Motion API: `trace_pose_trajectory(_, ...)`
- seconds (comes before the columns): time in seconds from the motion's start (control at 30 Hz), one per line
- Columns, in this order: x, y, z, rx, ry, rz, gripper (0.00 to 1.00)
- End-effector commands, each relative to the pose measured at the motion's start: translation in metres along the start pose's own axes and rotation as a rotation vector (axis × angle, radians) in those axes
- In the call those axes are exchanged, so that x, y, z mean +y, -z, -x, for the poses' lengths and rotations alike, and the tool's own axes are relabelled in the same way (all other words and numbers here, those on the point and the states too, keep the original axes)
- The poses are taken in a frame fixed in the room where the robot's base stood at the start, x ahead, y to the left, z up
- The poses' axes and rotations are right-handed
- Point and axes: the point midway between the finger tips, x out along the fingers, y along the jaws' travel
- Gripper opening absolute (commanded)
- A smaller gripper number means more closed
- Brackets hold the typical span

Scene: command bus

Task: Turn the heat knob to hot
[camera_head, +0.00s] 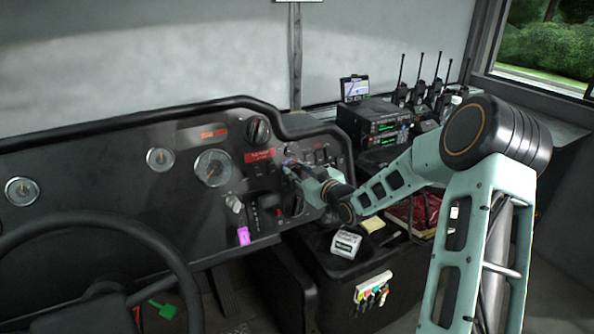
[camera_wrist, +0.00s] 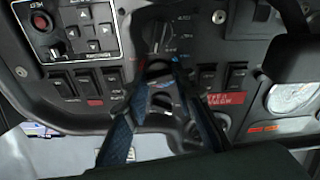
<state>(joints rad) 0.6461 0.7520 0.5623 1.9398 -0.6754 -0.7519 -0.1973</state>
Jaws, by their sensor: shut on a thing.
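My gripper (camera_wrist: 160,70) is against the dashboard panel, with its fingers closed in on a dark knob in the wrist view. The knob is mostly hidden between the fingertips, so I cannot read its pointer. Small blue and red marks show on the panel around the fingertips. In the head view my gripper (camera_head: 289,166) reaches the panel to the right of the red label (camera_head: 260,157). The fingertips are small and dark there, and the knob cannot be made out.
Another dark dial (camera_wrist: 156,38) and rocker switches (camera_wrist: 207,76) sit close around the fingers. A round knob (camera_head: 258,130) is on the upper dash. The steering wheel (camera_head: 100,230) stands at the left. Radios (camera_head: 378,120) are on the right, with a white device (camera_head: 346,244) below.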

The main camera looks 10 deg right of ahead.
Motion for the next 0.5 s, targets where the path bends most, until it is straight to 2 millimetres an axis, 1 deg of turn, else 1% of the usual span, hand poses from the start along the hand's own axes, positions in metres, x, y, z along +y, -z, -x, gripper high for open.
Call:
trace_pose_trajectory(0.2, -0.0007, -0.0008, 0.0005, -0.002, -0.033, -0.190, 0.00)
trace_pose_trajectory(0.5, -0.0012, -0.0012, 0.0006, -0.004, -0.068, -0.385, 0.00)
